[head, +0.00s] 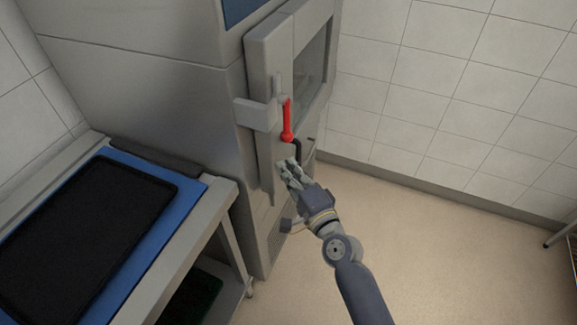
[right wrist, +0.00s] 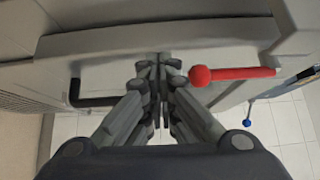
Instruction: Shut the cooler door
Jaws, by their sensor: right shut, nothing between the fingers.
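The cooler is a tall grey cabinet (head: 150,80) in the head view. Its grey door (head: 262,62), with a dark window, is on the cabinet's right face. A red lever with a ball end (head: 287,122) hangs at the door's near edge; the red lever (right wrist: 235,76) also shows in the right wrist view. A black handle (head: 296,150) is just below. Whether the door stands ajar is hard to tell. My right gripper (head: 287,168) is shut and empty, by the lower door front, below the red lever. Contact cannot be told. My left gripper is out of view.
A metal table (head: 222,205) with a blue top and a black tray (head: 168,190) stands at the left, close to the cabinet. Open floor (head: 430,240) lies to the right, up to a tiled wall. A blue knob (right wrist: 247,123) shows in the right wrist view.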

